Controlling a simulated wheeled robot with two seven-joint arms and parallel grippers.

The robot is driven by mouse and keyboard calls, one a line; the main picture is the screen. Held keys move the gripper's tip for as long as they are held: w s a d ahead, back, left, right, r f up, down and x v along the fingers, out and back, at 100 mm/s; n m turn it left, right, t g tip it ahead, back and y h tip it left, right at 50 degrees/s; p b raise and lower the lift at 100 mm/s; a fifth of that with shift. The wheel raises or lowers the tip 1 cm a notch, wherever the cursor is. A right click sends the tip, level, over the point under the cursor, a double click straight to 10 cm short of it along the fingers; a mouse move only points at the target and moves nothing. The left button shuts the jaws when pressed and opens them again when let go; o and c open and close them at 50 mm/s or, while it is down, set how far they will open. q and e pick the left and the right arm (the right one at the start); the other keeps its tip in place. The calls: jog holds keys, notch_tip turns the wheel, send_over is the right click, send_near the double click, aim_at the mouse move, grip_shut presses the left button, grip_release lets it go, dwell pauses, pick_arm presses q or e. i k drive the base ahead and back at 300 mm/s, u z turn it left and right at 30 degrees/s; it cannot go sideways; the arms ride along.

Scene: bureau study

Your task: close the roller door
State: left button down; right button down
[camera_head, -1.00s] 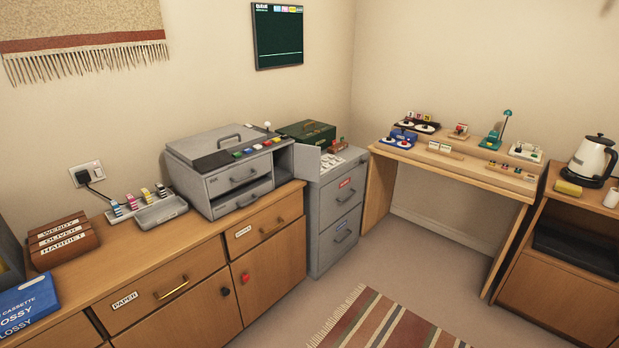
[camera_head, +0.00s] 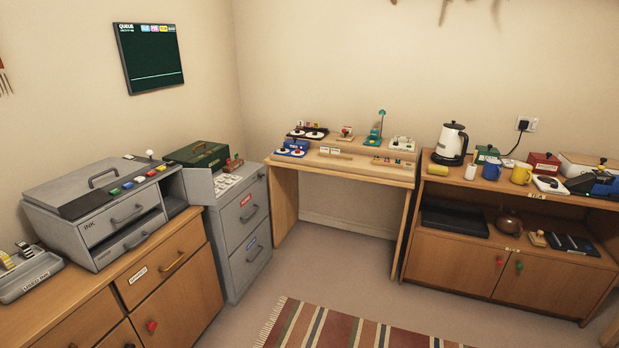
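I cannot make out a roller door in this view. The grey printer (camera_head: 75,208) on the left cabinet has a small grey side flap (camera_head: 199,186) standing open at its right end; it looks like a hinged panel. The tea cabinet (camera_head: 470,262) at the right has an open shelf above two shut wooden doors, one with a red knob and one with a green knob. Neither of my grippers is in view.
A grey filing cabinet (camera_head: 243,236) stands in the corner beside a wooden desk (camera_head: 340,172) with small gadgets. A kettle (camera_head: 452,142) and mugs stand on the tea cabinet. A striped rug (camera_head: 345,329) lies on otherwise clear floor.

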aim_at(199, 184)
jog(key=z, duration=0.65)
jog(key=i, duration=3.3)
jog(key=u, duration=1.75)
